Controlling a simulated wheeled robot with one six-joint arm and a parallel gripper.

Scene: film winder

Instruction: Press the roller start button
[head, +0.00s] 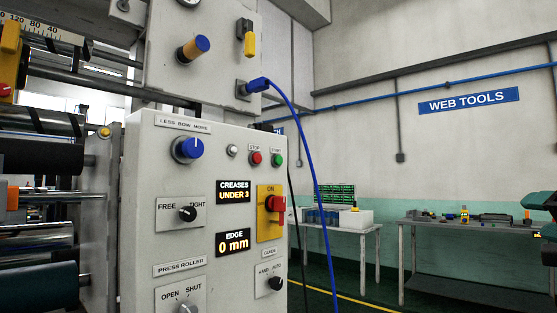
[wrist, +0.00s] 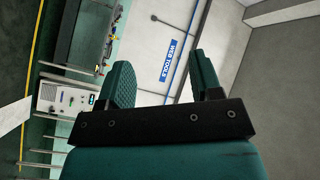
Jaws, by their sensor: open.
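The start button (head: 278,160) is a green round button at the upper right of the grey control panel (head: 140,225) in the head view, under a small label. A red stop button (head: 256,158) sits just left of it. Nothing covers the green button. My gripper (wrist: 165,82) shows in the wrist view with its two teal fingers wide apart and nothing between them. It is apart from the panel. In the wrist view a small, distant white box with buttons (wrist: 66,98) is at the left; its buttons are too small to tell apart.
A yellow-backed red switch (head: 271,210) and several knobs share the panel. A blue cable (head: 315,165) hangs along its right side. Rollers (head: 40,200) stand at the left. Workbenches (head: 470,222) line the back wall under the WEB TOOLS sign (head: 471,102).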

